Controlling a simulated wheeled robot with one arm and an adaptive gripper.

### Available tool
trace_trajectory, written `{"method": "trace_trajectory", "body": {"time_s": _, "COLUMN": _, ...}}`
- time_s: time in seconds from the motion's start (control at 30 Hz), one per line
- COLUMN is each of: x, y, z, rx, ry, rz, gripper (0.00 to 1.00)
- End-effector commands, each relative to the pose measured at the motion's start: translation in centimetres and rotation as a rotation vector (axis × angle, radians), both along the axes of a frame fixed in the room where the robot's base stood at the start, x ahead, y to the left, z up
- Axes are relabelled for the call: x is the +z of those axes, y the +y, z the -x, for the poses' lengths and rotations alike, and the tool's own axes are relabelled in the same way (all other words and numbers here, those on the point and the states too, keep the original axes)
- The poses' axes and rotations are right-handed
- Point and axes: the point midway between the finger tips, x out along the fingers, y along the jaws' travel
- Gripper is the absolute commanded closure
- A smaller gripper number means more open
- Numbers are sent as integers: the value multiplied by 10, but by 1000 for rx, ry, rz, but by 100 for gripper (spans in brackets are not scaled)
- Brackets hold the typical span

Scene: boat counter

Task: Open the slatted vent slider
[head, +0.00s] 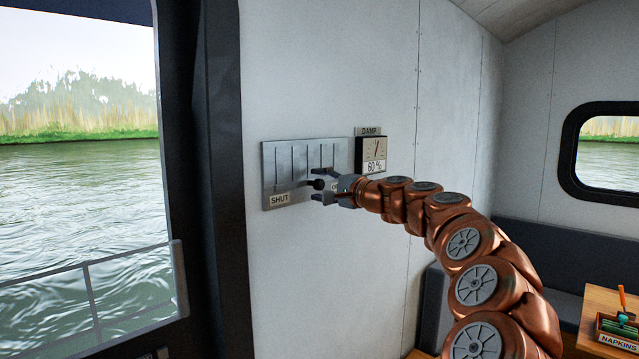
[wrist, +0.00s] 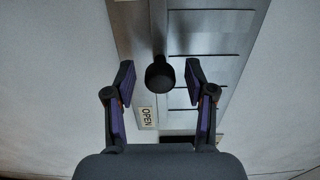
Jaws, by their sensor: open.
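The slatted vent (head: 297,158) is a grey metal panel with dark upright slits, fixed to the white wall. It also shows in the wrist view (wrist: 215,45). A SHUT label (head: 280,199) is at its lower left; an OPEN label (wrist: 147,117) shows in the wrist view, and my gripper partly hides it in the head view. The slider's round black knob (head: 317,184) stands out from the lower part of the panel. My gripper (head: 315,185) is open, its fingers above and below the knob. In the wrist view, the knob (wrist: 160,76) lies between the fingertips, with gaps on both sides.
A damp gauge (head: 372,154) reading 60% is on the wall just right of the vent, close above my wrist. A dark door frame (head: 217,150) and open water are at the left. A napkin box (head: 617,332) stands on a wooden table at the lower right.

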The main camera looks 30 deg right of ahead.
Motion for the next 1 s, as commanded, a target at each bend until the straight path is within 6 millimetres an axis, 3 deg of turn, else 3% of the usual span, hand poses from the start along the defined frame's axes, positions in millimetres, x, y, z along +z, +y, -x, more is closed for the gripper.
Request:
{"method": "trace_trajectory", "body": {"time_s": 0.4, "x": 0, "y": 2, "z": -6, "rx": 1, "ry": -1, "rz": -1, "gripper": 46}}
{"method": "trace_trajectory", "body": {"time_s": 0.9, "x": 0, "y": 2, "z": -6, "rx": 1, "ry": 0, "rz": -1, "gripper": 98}}
{"method": "trace_trajectory", "body": {"time_s": 1.0, "x": 0, "y": 2, "z": -6, "rx": 1, "ry": 0, "rz": -1, "gripper": 100}}
